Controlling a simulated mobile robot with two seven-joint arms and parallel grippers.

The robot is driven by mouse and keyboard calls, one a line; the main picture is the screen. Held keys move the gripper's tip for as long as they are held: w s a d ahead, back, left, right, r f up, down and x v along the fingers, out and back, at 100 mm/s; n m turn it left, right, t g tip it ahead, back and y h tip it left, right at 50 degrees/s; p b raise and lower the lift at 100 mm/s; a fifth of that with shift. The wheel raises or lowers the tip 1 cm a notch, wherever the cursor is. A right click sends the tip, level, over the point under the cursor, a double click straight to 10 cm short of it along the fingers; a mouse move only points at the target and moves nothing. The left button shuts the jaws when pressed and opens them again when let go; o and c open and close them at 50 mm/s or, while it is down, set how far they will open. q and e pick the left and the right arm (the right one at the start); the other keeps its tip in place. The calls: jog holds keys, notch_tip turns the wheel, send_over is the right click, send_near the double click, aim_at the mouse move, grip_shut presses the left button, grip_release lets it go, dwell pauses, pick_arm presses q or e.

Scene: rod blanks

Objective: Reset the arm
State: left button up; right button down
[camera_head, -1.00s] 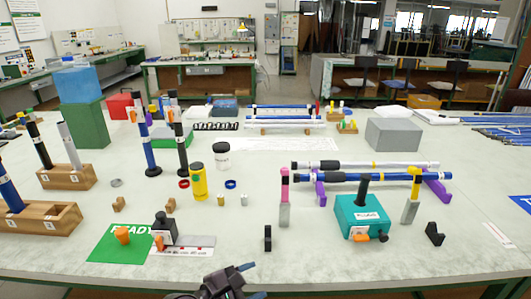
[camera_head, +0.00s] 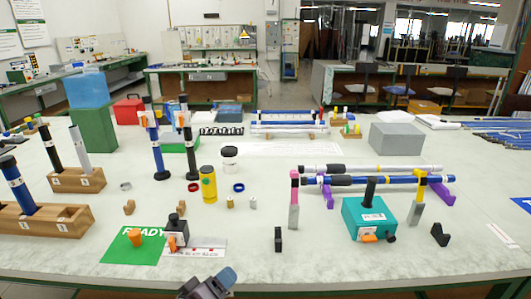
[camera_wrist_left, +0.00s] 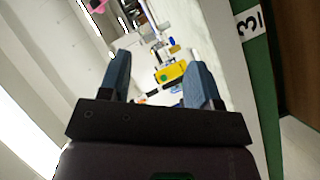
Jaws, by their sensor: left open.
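My left gripper (camera_head: 217,282) shows at the bottom edge of the head view, in front of the table's near edge and apart from the objects. In the left wrist view its two blue-grey fingers (camera_wrist_left: 162,72) stand apart with nothing held between them. Much of the arm is cut off by the frame. My right gripper is in neither view.
Wooden blocks with rods (camera_head: 78,180) are at left, rods on purple supports (camera_head: 327,195) at right.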

pick_arm(q)
jog(key=s+a+f+m+y, duration=0.2)
jog(key=s+a+f, duration=0.2)
jog(key=s, duration=0.3)
jog(key=s+a+f+m+g+y, duration=0.1)
jog(key=s+a+f+m+y, duration=0.1)
jog(key=s+a+f, duration=0.3)
jog(key=s+a+f+m+g+y, duration=0.1)
jog(key=s+a+f+m+y, duration=0.1)
jog(key=s+a+f, duration=0.3)
jog(key=s+a+y, duration=0.1)
jog(key=s+a, duration=0.2)
jog(key=s, duration=0.2)
jog(key=shift+s+m+p, duration=0.3)
jog(key=shift+s+p, duration=0.05)
jog(key=shift+s, duration=0.05)
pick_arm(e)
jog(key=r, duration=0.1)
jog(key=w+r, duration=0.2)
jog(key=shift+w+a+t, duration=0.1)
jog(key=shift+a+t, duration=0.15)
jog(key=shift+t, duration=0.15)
pick_arm(q)
jog(key=shift+a+f, duration=0.1)
